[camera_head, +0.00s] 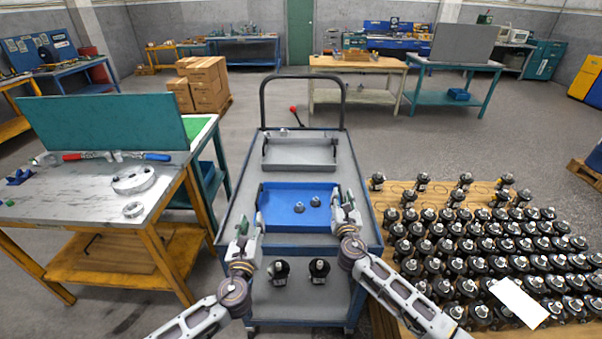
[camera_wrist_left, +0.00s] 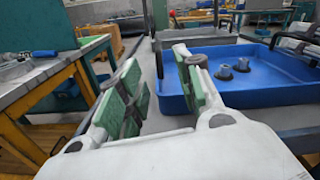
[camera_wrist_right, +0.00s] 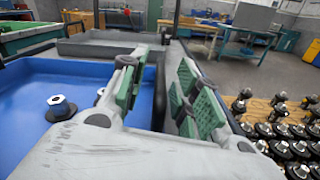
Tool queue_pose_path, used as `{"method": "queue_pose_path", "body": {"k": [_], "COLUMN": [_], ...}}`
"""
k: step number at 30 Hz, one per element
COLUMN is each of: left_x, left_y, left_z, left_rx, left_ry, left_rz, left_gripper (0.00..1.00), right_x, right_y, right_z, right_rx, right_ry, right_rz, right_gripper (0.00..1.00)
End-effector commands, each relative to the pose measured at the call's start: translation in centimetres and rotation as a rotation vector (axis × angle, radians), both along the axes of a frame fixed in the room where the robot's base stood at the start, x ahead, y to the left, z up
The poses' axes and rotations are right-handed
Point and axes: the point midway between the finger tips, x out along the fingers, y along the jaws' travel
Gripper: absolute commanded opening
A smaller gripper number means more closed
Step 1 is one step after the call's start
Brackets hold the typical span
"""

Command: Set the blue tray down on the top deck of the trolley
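The blue tray (camera_head: 280,220) is level over the front half of the trolley's grey top deck (camera_head: 235,205). It appears to rest there; any small gap beneath is hidden. Two small metal-topped parts stand in it. My left gripper (camera_head: 250,232) is open at the tray's left side; in the left wrist view its fingers (camera_wrist_left: 160,92) are spread, with the tray's left edge (camera_wrist_left: 168,100) showing between them. My right gripper (camera_head: 345,210) is open at the tray's right side; in the right wrist view its fingers (camera_wrist_right: 158,95) are apart near the right wall. Exact finger contact is unclear.
A grey tray (camera_head: 300,165) sits behind the blue tray on the same deck. The trolley's black push handle (camera_head: 303,78) rises at the back. Two dark motor parts (camera_head: 319,270) stand on the lower deck. A workbench (camera_head: 75,200) is left, a table crowded with motor parts (camera_head: 480,240) right.

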Motion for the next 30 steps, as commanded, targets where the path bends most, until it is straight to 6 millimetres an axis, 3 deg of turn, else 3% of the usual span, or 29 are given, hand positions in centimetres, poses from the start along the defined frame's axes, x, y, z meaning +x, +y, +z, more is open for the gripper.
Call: {"method": "queue_pose_path", "body": {"k": [20,30], "left_x": [-0.8,-0.8], "left_y": [0.0,0.0], "left_z": [0.0,0.0], "left_rx": [0.000,0.000], "left_ry": [-0.001,-0.001], "left_rz": [0.000,0.000], "left_gripper": [0.35,0.35], "right_x": [-0.1,-2.2], "right_y": [0.0,0.1], "right_z": [0.0,-0.1], "right_rx": [0.000,0.000], "right_ry": [0.000,0.001], "right_rz": [0.000,0.001], "right_gripper": [0.32,0.32]}}
